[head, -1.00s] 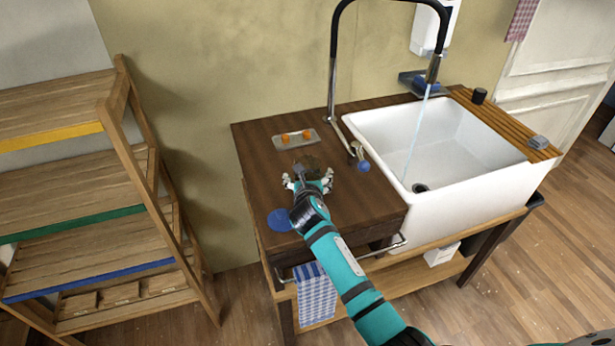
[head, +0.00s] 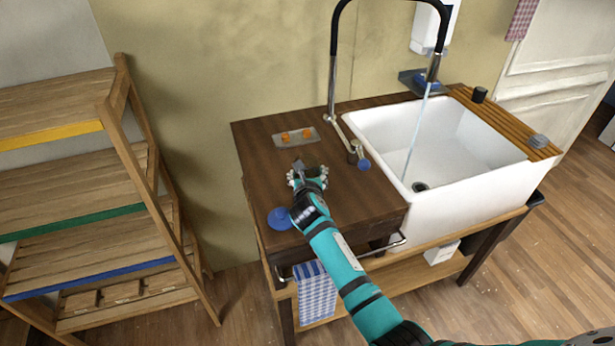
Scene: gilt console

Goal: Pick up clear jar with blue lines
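My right gripper (head: 307,176) is over the dark wooden counter top (head: 262,160), its arm coming in from the lower right. Its fingers are spread to either side of a small, see-through greyish thing (head: 304,164), which may be the clear jar. The hand hides much of it, and no blue lines can be made out. I cannot tell whether the fingers touch it. My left gripper is not in view.
A blue round thing (head: 280,218) lies left of my wrist. A small tray (head: 297,138) with orange items is behind the gripper. A tap (head: 334,90) and white sink (head: 440,150) with running water are right. A wooden shelf (head: 75,160) stands left.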

